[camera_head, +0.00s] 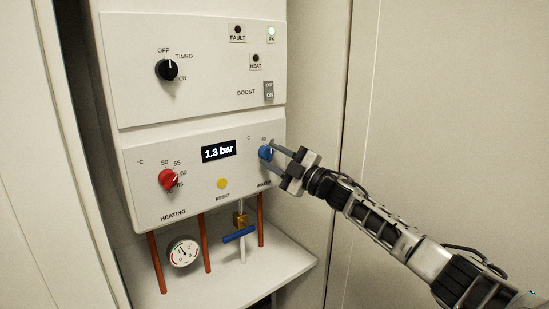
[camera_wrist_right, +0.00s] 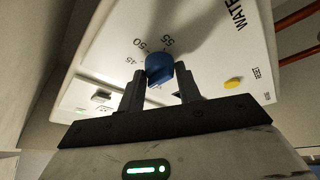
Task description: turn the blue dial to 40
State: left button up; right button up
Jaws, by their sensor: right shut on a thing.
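The blue dial (camera_head: 265,153) is on the right of the boiler's lower panel. In the right wrist view the blue dial (camera_wrist_right: 159,68) sits between the two fingers, with the marks 45, 50 and 55 visible around it. In the head view a mark that looks like 40 shows above it; the gripper hides the marks to its right. My right gripper (camera_head: 273,155) is shut on the blue dial, coming from the right; its fingers show in the wrist view (camera_wrist_right: 159,84). Where the dial's pointer stands I cannot tell. My left gripper is not in view.
A red heating dial (camera_head: 168,179), a yellow reset button (camera_head: 222,183) and a display reading 1.3 bar (camera_head: 218,150) share the panel. A black dial (camera_head: 166,69) and a boost switch (camera_head: 268,91) are above. Below are a gauge (camera_head: 183,252), copper pipes and a blue valve handle (camera_head: 238,235).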

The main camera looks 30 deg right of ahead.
jog(key=shift+f, duration=0.2)
jog(key=o, duration=1)
jog(key=shift+r, duration=0.1)
jog(key=shift+c, duration=0.2)
jog(key=shift+s, duration=0.1)
jog(key=v, duration=1.2)
jog(key=shift+b, duration=0.4)
